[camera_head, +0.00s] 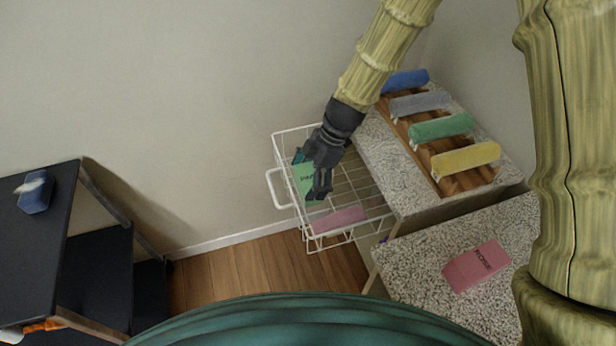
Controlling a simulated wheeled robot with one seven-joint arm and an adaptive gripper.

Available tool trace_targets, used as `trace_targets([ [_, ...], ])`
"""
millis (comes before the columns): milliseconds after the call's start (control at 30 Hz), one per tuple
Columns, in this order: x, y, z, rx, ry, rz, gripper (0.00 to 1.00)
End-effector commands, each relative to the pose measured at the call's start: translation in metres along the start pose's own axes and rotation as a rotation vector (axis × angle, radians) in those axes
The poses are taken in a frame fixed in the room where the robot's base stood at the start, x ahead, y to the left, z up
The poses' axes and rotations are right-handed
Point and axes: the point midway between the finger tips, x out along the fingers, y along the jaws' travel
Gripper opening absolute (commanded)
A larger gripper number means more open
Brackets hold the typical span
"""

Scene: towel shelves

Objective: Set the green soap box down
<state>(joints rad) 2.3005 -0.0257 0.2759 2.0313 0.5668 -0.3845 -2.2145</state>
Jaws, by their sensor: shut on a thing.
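The green soap box (306,180) is in the white wire basket (275,150), near its left side. Dark lettering shows on its face. My gripper (312,188) is shut on the green soap box, with the dark fingers reaching down over the basket. The fingers hide part of the box. I cannot tell whether the box touches the basket floor. A pink box (339,220) lies in the front part of the basket.
A speckled counter (385,165) holds a wooden rack with rolled blue, grey, green (441,127) and yellow towels. Another pink box (477,266) lies on the nearer speckled top. A dark shelf unit (45,245) stands at left, with wooden floor (230,280) between.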

Motion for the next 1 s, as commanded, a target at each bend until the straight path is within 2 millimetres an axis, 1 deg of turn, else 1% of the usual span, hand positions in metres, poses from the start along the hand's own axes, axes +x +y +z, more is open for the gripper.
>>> trace_targets([
  [267, 0.004, 0.0, 0.002, 0.001, 0.0, 0.001, 0.67],
  [300, 0.004, 0.0, 0.002, 0.001, 0.0, 0.001, 0.95],
  [333, 0.004, 0.0, 0.002, 0.001, 0.0, 0.001, 1.0],
  [733, 0.003, 0.0, 0.001, 0.001, 0.0, 0.001, 1.0],
  [933, -0.011, 0.0, -0.004, 0.0, -0.003, 0.001, 1.0],
  [1000, -0.016, 0.001, -0.002, 0.001, 0.0, 0.004, 1.0],
])
